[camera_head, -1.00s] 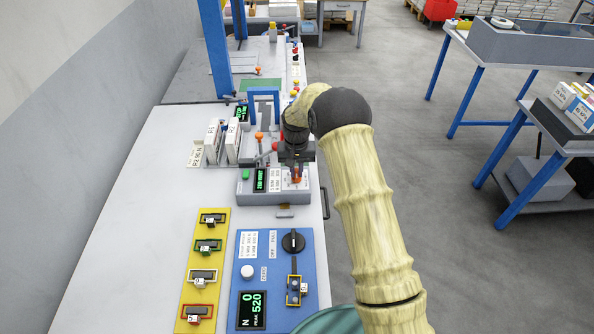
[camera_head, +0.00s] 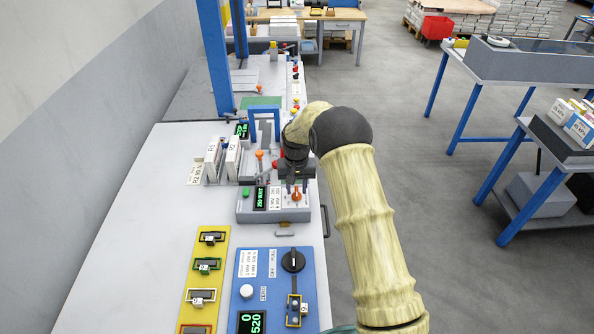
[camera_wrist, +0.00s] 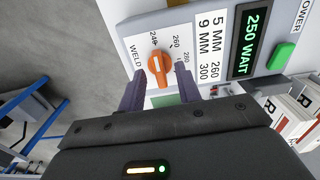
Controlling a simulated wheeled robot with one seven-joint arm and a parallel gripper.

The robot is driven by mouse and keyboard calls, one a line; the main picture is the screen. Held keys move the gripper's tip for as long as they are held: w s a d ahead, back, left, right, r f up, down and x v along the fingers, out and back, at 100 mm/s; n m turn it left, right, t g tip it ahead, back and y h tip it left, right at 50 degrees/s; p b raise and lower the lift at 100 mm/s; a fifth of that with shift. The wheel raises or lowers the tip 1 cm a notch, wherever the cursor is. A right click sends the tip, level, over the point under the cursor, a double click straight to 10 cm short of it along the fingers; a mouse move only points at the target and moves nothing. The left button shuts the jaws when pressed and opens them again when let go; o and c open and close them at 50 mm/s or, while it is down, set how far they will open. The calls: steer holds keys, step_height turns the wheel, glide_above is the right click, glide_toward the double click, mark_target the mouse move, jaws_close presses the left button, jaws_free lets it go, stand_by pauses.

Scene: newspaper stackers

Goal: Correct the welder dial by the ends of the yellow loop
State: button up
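The welder's orange dial (camera_wrist: 158,70) sits on a grey box (camera_head: 245,211) and also shows in the head view (camera_head: 297,197). Its marks read 240, 260 and 280, and its pointer lies between 240 and 260. The welder display (camera_wrist: 257,45) reads 250 WAIT. My gripper (camera_wrist: 160,80) is open, one dark finger on each side of the dial, with gaps to it; it also shows in the head view (camera_head: 296,183). A yellow-edged loop (camera_head: 289,310) is at the blue tester's lower right. Its ends are too small to make out.
The welder's chart (camera_wrist: 210,45) lists 5 MM and 9 MM, the latter with 300. The blue tester (camera_head: 270,282) reads 520 on its lower line. A yellow board (camera_head: 222,262) holds several framed pieces. White boxes (camera_head: 232,157) stand left behind the welder.

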mark_target(297, 191)
step_height(297, 191, up, 17)
steer(key=b, duration=0.2)
stand_by(0.6)
steer(key=s+d+f+t, duration=0.1)
steer(key=s+d, duration=0.3)
steer(key=s, duration=0.6)
steer(key=s+d+f, duration=0.2)
steer(key=s+d, duration=0.3)
steer(key=s, duration=0.5)
steer(key=s+d+f+t, duration=0.1)
steer(key=s+d, duration=0.3)
steer(key=s, duration=0.5)
steer(key=shift+s+d+f+t, duration=0.25)
steer(key=shift+s+f+t, duration=0.05)
steer(key=shift+s, duration=0.1)
